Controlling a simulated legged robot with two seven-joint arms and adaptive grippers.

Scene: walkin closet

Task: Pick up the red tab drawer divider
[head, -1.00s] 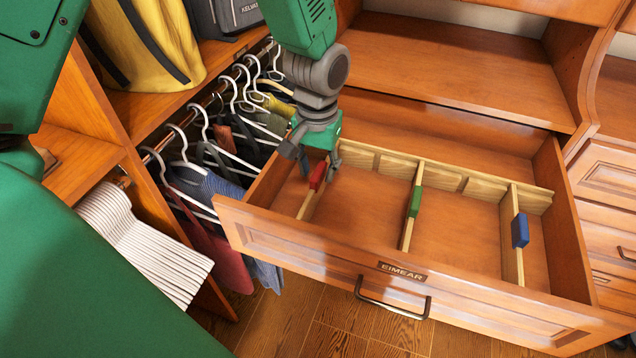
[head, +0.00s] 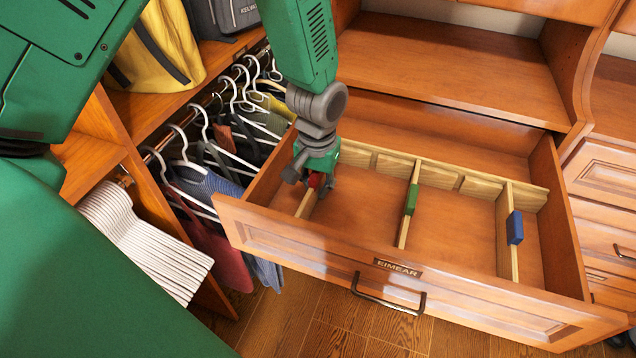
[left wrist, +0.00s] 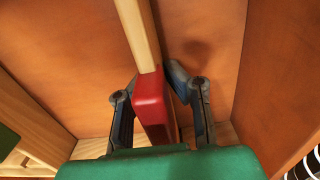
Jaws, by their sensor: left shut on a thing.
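The red tab drawer divider stands upright at the left end of the open drawer. Its red tab (head: 316,180) shows between my fingers, and its pale wooden strip (head: 306,205) runs toward the drawer front. My left gripper (head: 312,183) points down over the tab and is shut on it. In the left wrist view the red tab (left wrist: 151,100) sits between the two fingers of my left gripper (left wrist: 158,95), with the wooden strip (left wrist: 138,35) running away from it. The divider is still down in the drawer. My right gripper is not in view.
The drawer (head: 460,215) also holds a green tab divider (head: 411,198) and a blue tab divider (head: 515,228) to the right. The drawer's left wall is close beside my gripper. Hangers with clothes (head: 210,190) hang to the left. The drawer floor between dividers is bare.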

